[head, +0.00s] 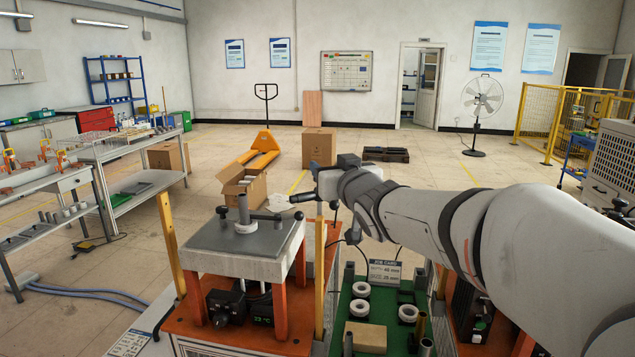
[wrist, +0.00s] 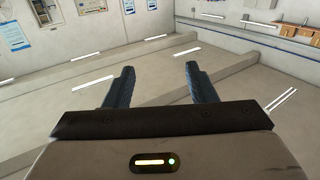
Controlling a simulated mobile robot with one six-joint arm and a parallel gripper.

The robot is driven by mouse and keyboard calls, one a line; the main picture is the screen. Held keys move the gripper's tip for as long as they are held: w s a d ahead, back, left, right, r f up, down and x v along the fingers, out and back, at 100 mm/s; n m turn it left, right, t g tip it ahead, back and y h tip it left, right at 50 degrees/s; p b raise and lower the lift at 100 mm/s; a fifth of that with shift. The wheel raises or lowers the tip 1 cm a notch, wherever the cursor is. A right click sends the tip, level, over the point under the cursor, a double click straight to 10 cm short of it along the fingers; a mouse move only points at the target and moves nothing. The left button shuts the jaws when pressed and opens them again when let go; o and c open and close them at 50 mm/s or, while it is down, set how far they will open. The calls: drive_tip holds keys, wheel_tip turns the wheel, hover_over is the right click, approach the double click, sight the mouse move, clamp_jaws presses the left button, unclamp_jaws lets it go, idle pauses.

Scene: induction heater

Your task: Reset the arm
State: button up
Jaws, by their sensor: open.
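My arm reaches in from the right in the head view, and its wrist end is beside the right edge of the heater's grey top plate (head: 215,238). My gripper (wrist: 160,84) shows in the wrist view with its two dark fingers spread apart and nothing between them. In the head view the fingers are small and hard to make out. The induction heater has orange legs and a display (head: 262,320) that reads about 23 °C. A grey upright post (head: 243,208) stands on its top plate.
A green tray (head: 343,322) right of the heater holds several pale rings, a tan block (head: 366,337) and metal cylinders. A job card (head: 384,272) stands behind it. An open cardboard box (head: 243,185) is behind the heater. The floor beyond has free room.

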drive_tip(key=s+d+f+m+g+h, duration=0.2)
drive_tip(key=s+d+f+g+h, duration=0.1)
drive_tip(key=s+d+f, duration=0.3)
drive_tip(key=s+d+f+m+g+h, duration=0.1)
drive_tip(key=s+d+f+g+h, duration=0.2)
drive_tip(key=f, duration=0.6)
drive_tip(key=s+d+f+g, duration=0.1)
drive_tip(key=s+f+g, duration=0.1)
drive_tip(key=s+f, duration=0.2)
drive_tip(key=s+d+f+g+b, duration=0.1)
drive_tip(key=s+f+g, duration=0.2)
drive_tip(key=s, duration=0.7)
drive_tip(key=s+d+f+g, duration=0.1)
drive_tip(key=s+f+g, duration=0.2)
drive_tip(key=s+f, duration=0.3)
drive_tip(key=shift+s+m, duration=0.4)
drive_tip(key=shift+s, duration=0.4)
